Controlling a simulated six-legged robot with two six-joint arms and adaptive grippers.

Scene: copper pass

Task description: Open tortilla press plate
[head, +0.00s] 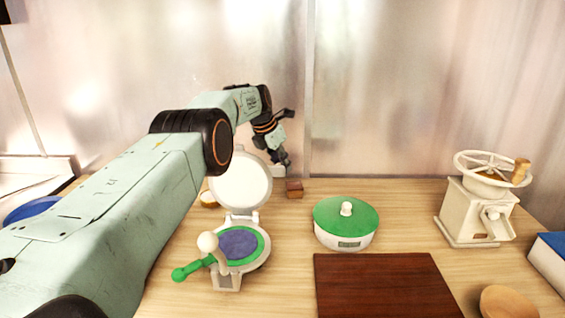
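The tortilla press (264,254) stands on the wooden table left of centre. Its round white upper plate (241,181) is raised and tilted back, close to upright. A blue-purple disc (238,244) lies on the green lower plate. A green handle (190,270) and a white ball knob (207,242) are at its front. My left gripper (284,160) is behind the raised plate, just right of its upper edge. Its fingers are small and dark, and I cannot tell whether they touch the plate or whether they are open. My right gripper is not in view.
A scale with a green lid (346,218) stands right of the press, behind a dark brown board (385,285). A small brown block (294,189) sits behind the press. A white hand mill (476,210), a wooden bowl (507,302) and a blue-topped box (552,255) are at right.

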